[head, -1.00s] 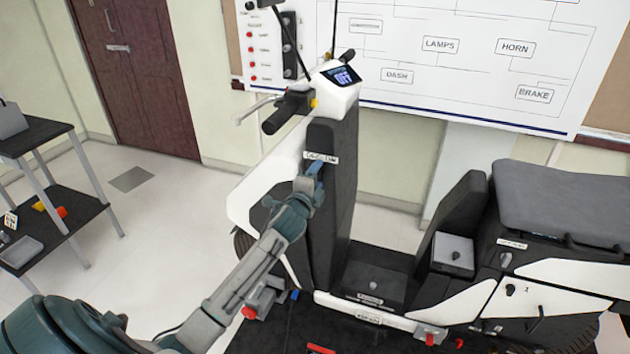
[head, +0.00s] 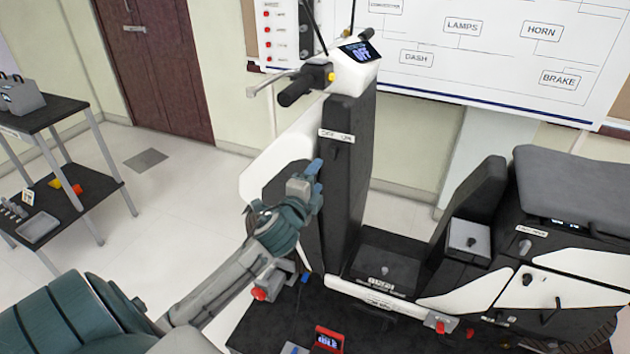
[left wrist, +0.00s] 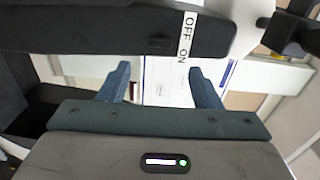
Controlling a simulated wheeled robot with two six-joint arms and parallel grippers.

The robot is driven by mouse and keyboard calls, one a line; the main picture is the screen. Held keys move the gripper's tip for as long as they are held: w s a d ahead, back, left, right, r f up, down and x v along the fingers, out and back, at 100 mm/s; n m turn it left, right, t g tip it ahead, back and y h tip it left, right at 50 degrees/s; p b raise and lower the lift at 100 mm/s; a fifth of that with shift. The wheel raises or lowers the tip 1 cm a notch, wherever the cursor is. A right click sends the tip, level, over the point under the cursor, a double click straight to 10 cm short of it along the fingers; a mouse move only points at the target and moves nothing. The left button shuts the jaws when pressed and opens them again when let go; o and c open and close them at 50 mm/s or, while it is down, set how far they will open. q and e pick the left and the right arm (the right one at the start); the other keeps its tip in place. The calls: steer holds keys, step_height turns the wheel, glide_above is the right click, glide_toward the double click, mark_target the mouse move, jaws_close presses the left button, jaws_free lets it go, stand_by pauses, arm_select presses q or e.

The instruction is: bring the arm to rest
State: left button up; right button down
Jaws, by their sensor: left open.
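My left gripper (head: 317,178) is in front of the dark front column (head: 350,190) of a white and black scooter rig, below and a little left of its OFF/ON label (head: 337,136). In the left wrist view its two blue fingers (left wrist: 160,72) stand apart with nothing between them. There the OFF/ON label (left wrist: 187,38) lies on a dark bar just beyond the fingertips; the gripper looks clear of it. A dark knob sits by the label in the head view. The dash display (head: 358,52) reads OFF. My right gripper is not in view.
The handlebar grip (head: 300,86) sticks out above my left gripper. The scooter seat (head: 575,190) and a black deck with red parts are to the right and below. A dark shelf (head: 50,115) stands at the left, with open floor between it and the scooter. A whiteboard hangs behind.

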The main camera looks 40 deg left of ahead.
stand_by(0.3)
